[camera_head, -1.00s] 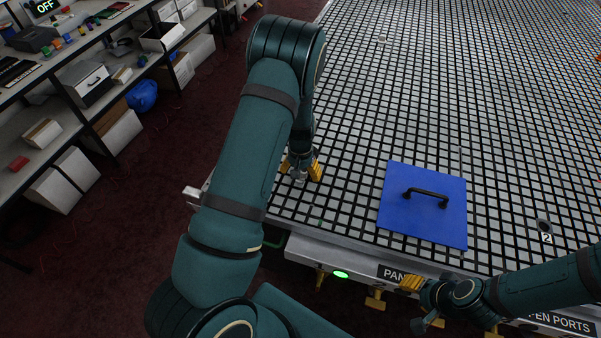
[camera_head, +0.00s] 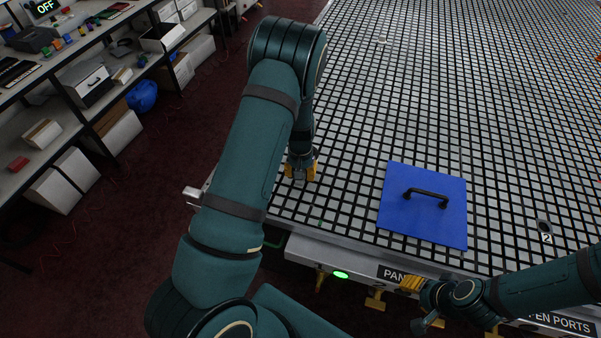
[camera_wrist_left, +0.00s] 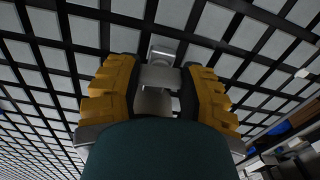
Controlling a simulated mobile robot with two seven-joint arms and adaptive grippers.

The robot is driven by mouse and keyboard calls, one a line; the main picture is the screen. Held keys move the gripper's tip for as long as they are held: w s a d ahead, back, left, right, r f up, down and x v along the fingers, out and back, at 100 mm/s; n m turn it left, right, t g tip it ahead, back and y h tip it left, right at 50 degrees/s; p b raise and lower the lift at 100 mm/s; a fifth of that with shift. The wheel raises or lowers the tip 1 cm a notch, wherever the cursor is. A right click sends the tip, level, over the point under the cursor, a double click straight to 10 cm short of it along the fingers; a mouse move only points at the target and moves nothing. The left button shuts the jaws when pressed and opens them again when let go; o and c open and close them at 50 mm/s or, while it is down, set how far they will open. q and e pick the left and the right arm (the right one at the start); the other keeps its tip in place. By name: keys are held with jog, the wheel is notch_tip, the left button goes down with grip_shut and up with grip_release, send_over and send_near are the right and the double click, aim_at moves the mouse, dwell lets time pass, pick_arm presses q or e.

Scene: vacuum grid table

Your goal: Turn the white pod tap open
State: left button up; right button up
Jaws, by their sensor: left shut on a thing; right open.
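The pod tap (camera_head: 299,180) is a small pale grey-white piece low on the grid table's (camera_head: 345,205) near left part. My left gripper (camera_head: 301,173) points down over it, its yellow fingers on either side. In the left wrist view the tap (camera_wrist_left: 155,100) sits between the fingers of my left gripper (camera_wrist_left: 160,72), which is shut on it. Its lower part and the handle's angle are largely hidden. My right gripper (camera_head: 412,284) is open and empty in front of the table's near edge.
A blue square plate (camera_head: 425,222) with a black handle (camera_head: 427,197) lies on the grid to the right of the left gripper. Shelves with boxes (camera_head: 85,80) stand at far left. The grid beyond the plate is mostly clear.

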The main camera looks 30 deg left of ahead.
pick_arm(q)
jog(key=shift+n, duration=3.1)
jog(key=o, duration=1.2)
jog(key=shift+r, duration=0.1)
notch_tip(320, 180, up, 12)
jog(key=shift+f, duration=0.1)
